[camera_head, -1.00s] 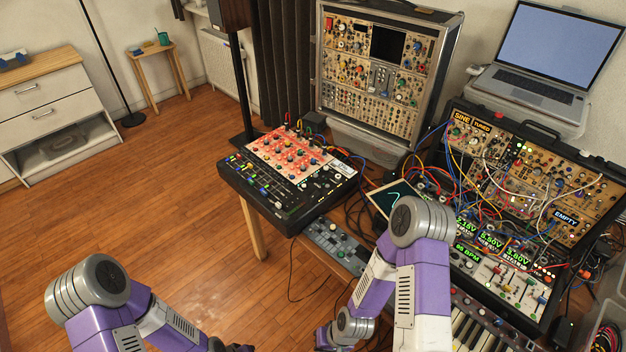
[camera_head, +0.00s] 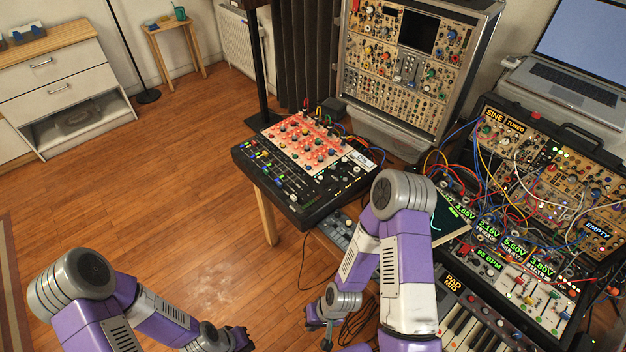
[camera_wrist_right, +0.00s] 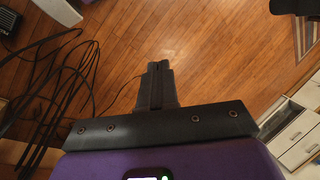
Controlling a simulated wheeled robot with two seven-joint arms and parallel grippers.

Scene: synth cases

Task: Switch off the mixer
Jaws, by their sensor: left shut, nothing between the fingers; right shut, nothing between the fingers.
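The mixer (camera_head: 277,179) is a black slanted box with a red-orange knob panel, faders and small coloured lights. It stands on the table in the middle of the head view. Cables are plugged in along its back. Its power switch cannot be made out. My right gripper (camera_head: 325,338) is low in the head view, below and nearer than the mixer and apart from it. In the right wrist view its fingers (camera_wrist_right: 158,78) are shut and empty over the floor. My left gripper (camera_head: 243,341) is at the bottom edge, partly seen, away from the mixer.
A small grey controller (camera_head: 340,232) lies in front of the mixer. To the right are a patched synth case (camera_head: 545,165), a keyboard (camera_head: 470,325) and a laptop (camera_head: 590,50). Loose black cables (camera_wrist_right: 50,80) hang near my right gripper. The wooden floor (camera_head: 170,205) at left is clear.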

